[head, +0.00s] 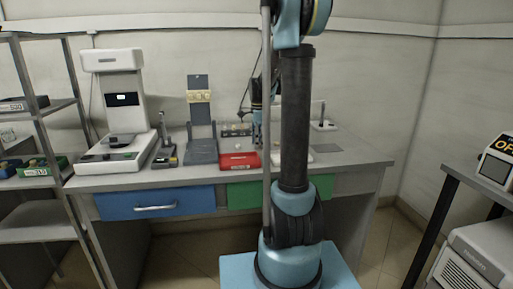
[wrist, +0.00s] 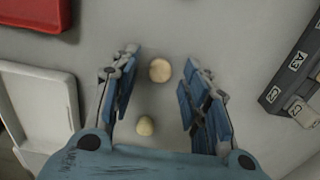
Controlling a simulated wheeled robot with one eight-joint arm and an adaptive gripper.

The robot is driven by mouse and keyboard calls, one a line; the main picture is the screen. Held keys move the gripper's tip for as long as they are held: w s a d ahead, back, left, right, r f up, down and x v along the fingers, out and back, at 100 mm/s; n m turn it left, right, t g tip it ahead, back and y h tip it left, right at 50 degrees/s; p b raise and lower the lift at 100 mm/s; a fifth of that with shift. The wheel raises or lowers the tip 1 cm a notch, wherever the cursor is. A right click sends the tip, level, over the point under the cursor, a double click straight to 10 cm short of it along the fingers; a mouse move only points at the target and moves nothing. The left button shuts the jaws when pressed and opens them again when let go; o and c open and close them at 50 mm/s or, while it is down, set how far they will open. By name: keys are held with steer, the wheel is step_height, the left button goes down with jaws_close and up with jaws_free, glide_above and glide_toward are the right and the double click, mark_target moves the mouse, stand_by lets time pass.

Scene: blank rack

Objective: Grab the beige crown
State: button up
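In the wrist view, my gripper (wrist: 158,72) is open, its blue fingers spread wide over a grey surface. A small pale beige, rounded, tooth-like piece (wrist: 145,126), which looks like the crown, lies near the gripper's palm between the fingers. A round tan disc (wrist: 159,70) lies between the fingertips. Neither visibly touches a finger. I cannot tell the height of my gripper above the surface. In the head view, my arm covers part of the bench, and the crown cannot be made out.
A red tray (wrist: 28,12) is at the upper left and a white tray (wrist: 38,100) at the left of the wrist view. A dark labelled block (wrist: 296,62) stands at the right. In the head view the bench (head: 350,160) also holds a white machine (head: 122,100).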

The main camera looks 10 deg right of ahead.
steer(key=c, duration=0.5)
steer(key=shift+c, duration=0.2)
